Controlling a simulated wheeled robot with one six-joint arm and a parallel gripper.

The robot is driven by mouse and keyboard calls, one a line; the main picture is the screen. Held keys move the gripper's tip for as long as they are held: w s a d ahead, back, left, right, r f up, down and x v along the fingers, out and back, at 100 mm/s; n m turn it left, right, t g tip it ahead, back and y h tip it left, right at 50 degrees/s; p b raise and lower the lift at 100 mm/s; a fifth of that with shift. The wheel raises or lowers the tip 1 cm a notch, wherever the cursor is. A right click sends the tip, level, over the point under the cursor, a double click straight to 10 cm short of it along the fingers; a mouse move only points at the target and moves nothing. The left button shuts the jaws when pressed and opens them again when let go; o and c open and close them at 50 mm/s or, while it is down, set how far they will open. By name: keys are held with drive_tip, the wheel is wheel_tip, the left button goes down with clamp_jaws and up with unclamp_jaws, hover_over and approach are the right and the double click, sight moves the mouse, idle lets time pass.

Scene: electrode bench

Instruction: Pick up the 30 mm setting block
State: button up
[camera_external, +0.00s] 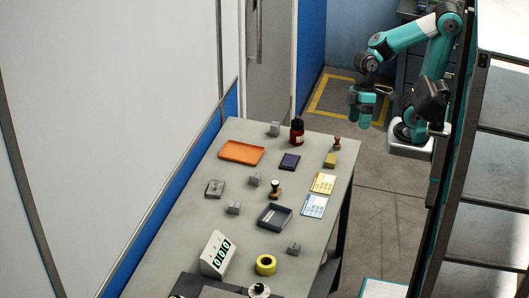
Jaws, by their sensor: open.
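Several small grey blocks stand apart on the grey table: one at the back (274,129), one near the middle (254,179), one left of centre (234,208) and one near the front right (293,248). Their markings are too small to read, so I cannot tell which is the 30 mm setting block. My gripper (361,118) is open and empty. It hangs beyond the table's right edge, apart from all the blocks.
On the table (190,250) are an orange tray (242,152), a dark grey tray (274,216), a red bottle (297,132), a blue pad (290,162), stamps (275,190), cards (323,183), yellow tape (266,265), a flat grey piece (215,188) and a digital display (216,254).

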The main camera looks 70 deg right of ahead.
drive_tip(key=n+h+b, duration=0.4)
drive_tip(key=n+b, duration=0.1)
drive_tip(key=n, duration=0.5)
hover_over(294, 245)
wheel_tip(294, 245, down, 16)
wheel_tip(294, 245, down, 11)
drive_tip(key=p, duration=0.2)
drive_tip(key=shift+s+p, duration=0.15)
drive_tip(key=shift+p, duration=0.25)
drive_tip(key=shift+f+p, duration=1.25)
drive_tip(key=shift+f, duration=1.9)
drive_tip(key=shift+c, duration=0.2)
drive_tip(key=c, duration=1.1)
